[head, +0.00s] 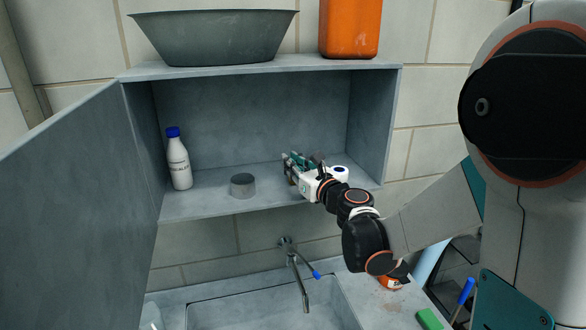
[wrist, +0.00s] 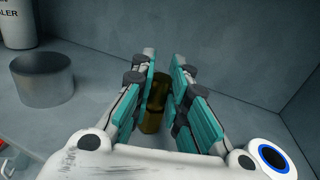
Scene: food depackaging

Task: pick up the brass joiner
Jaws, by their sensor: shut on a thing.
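The brass joiner (wrist: 157,105) shows in the wrist view as a small dark-gold piece between my gripper's two teal-padded fingers. My gripper (wrist: 164,75) is shut on it, and the fingers cover its sides. In the head view my gripper (head: 287,167) is inside the open wall cabinet, low over the right part of its floor. The joiner cannot be made out in the head view. Whether it touches the cabinet floor cannot be told.
A grey metal cylinder (head: 242,187) stands on the cabinet floor (head: 210,205) left of my gripper. A white bottle with a blue cap (head: 178,162) stands farther left. The cabinet's right wall (head: 369,130) is close. A sink faucet (head: 297,270) is below.

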